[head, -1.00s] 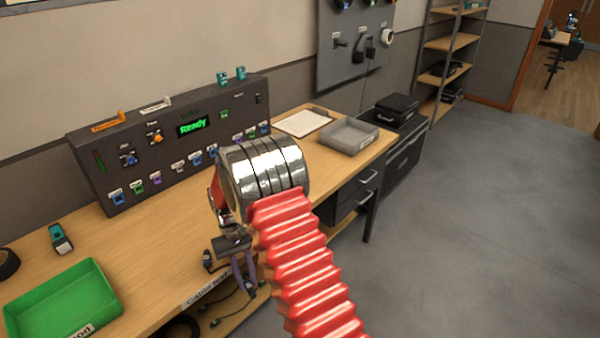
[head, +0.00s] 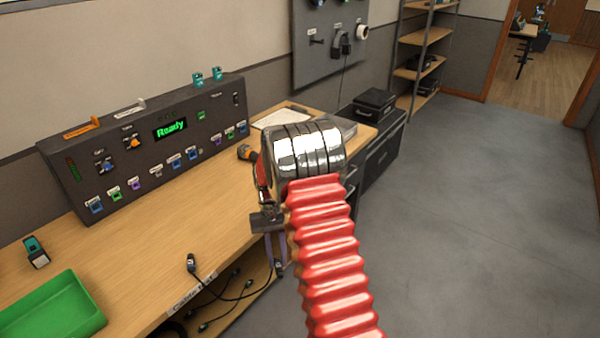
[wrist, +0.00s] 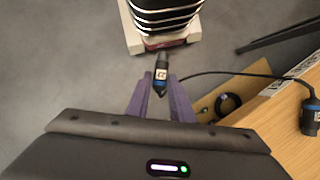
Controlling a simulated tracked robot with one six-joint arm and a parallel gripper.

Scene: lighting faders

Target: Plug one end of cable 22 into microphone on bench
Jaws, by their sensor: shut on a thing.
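My gripper (head: 275,255) hangs beside the bench's front edge. Its purple fingers (wrist: 158,100) are shut on a dark cable plug (wrist: 161,70) with a blue band and a white label. The label is too small to read for certain. From it a black cable (wrist: 220,74) runs toward the bench. Another plug (head: 191,263) lies at the bench's front edge; a similar plug (wrist: 310,115) shows at the right of the wrist view. A small dark round thing with orange (head: 245,152) stands on the bench behind my arm; I cannot tell if it is the microphone.
The wooden bench (head: 150,245) carries a fader console (head: 150,150) reading "Ready", a green tray (head: 55,308) and a small teal-and-black item (head: 36,252). The grey floor (head: 450,220) at right is clear.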

